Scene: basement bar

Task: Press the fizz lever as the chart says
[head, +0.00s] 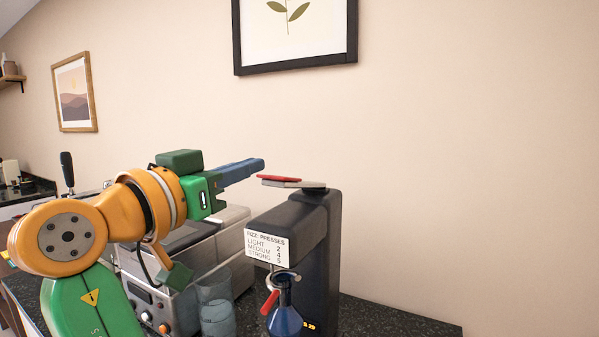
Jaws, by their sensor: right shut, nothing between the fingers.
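The dark fizz machine (318,250) stands on the counter right of centre. Its flat grey lever with a red strip (279,179) sticks out to the left from the top. A white chart (267,248) on its front reads "FIZZ PRESSES", "LIGHT 2", "MEDIUM 4" and "STRONG 5"; the print is small. A blue bottle (285,321) stands under the machine's head, with a red-handled clamp (270,302) at its neck. My left gripper is out of view.
A clear tumbler (217,308) stands left of the bottle. A metal coffee machine (180,309) stands behind my right arm. Small orange lights (309,326) glow at the fizz machine's base. The dark countertop (400,322) is bare to the right.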

